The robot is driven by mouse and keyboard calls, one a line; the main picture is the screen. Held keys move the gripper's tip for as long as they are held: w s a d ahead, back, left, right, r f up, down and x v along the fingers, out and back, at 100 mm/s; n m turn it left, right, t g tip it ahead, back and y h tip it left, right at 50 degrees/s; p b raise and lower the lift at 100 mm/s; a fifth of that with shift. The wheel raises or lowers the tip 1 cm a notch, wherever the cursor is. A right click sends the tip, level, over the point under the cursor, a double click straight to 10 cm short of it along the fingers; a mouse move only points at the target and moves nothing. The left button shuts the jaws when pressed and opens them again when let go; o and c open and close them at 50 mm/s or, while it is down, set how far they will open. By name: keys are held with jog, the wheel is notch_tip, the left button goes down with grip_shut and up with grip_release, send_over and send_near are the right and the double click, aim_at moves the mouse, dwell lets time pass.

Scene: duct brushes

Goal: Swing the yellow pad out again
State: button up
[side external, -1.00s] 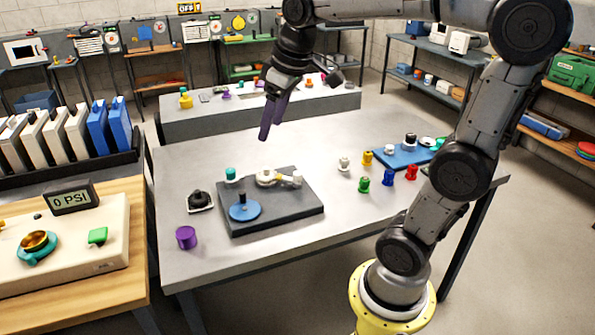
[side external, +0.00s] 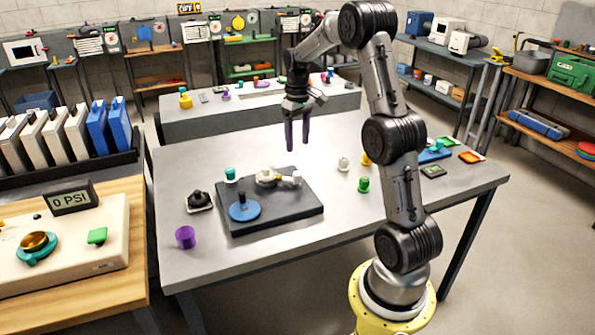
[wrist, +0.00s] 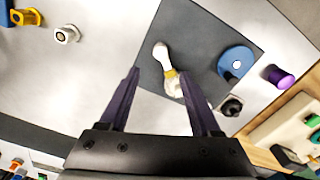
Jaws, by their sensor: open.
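A small yellow part (side external: 278,181), which looks like the yellow pad, sits on a cream-white lever assembly (side external: 265,177) on the dark grey plate (side external: 290,215). In the wrist view the yellow part (wrist: 171,74) shows as a narrow band between a white rounded end (wrist: 160,51) and a cream ring (wrist: 172,88). My gripper (side external: 299,148) is open and empty, pointing down, above the table near the plate's back right. In the wrist view my gripper (wrist: 159,71) has its fingers on both sides of the lever in the picture, above it and not touching.
A purple cylinder (side external: 185,237) and a black knob (side external: 199,200) stand left. White (side external: 343,163) and green (side external: 363,185) spools stand right. The table front is clear.

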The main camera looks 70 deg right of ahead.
aim_at(298, 173)
notch_tip(298, 173, down, 11)
jog(key=shift+r, duration=0.1)
dwell(0.4)
grip_shut()
dwell(1.3)
